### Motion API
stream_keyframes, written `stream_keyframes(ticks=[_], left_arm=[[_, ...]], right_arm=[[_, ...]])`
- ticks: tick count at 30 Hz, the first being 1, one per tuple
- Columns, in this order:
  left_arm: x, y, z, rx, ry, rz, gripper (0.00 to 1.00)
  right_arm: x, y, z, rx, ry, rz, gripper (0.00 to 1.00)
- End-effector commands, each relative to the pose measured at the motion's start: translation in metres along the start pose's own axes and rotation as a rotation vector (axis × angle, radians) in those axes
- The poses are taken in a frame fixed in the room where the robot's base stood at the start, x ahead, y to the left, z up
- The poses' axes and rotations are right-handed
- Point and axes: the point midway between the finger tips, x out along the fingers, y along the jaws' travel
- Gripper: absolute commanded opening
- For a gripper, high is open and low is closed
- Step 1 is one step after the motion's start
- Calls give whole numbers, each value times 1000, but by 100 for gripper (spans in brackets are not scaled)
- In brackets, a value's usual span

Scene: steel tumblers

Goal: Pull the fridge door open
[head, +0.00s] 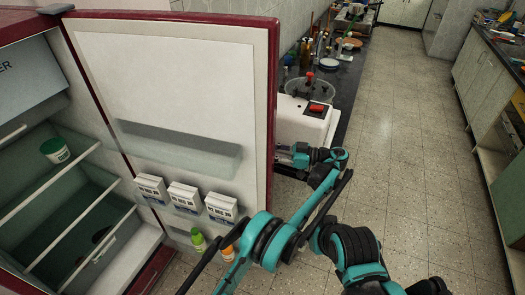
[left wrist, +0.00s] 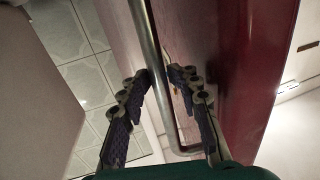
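The fridge door (head: 172,85) stands wide open in the head view, its white inner face and shelves toward me and its red edge at the right. The fridge body (head: 20,110) is at the left with its shelves exposed. In the left wrist view, the metal bar handle (left wrist: 152,52) runs along the red outer face of the door (left wrist: 235,70). My left gripper (left wrist: 158,76) has its fingers on either side of the bar, tips drawn in close around it. In the head view, the door edge partly hides this gripper. My right gripper is not visible.
White boxes (head: 184,196) and bottles (head: 198,241) sit on the door's shelves. A counter (head: 345,95) with a white appliance (head: 300,122) stands behind the door, close to my left wrist. Tiled floor (head: 400,140) is clear at the right, up to another counter (head: 480,70).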

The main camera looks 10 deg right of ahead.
Motion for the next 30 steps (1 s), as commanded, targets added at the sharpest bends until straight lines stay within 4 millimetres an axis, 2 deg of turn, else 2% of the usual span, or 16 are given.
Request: stream_keyframes(ticks=[8,11,14,24,30], left_arm=[[3,0,-1,0,1,-4,36],[3,0,-7,-1,1,-5,36],[3,0,-21,-1,1,-4,36],[1,0,-84,0,1,-2,36],[1,0,-99,0,0,-2,36]], right_arm=[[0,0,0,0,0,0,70],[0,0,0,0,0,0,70],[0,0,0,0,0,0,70],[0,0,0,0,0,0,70],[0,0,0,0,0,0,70]])
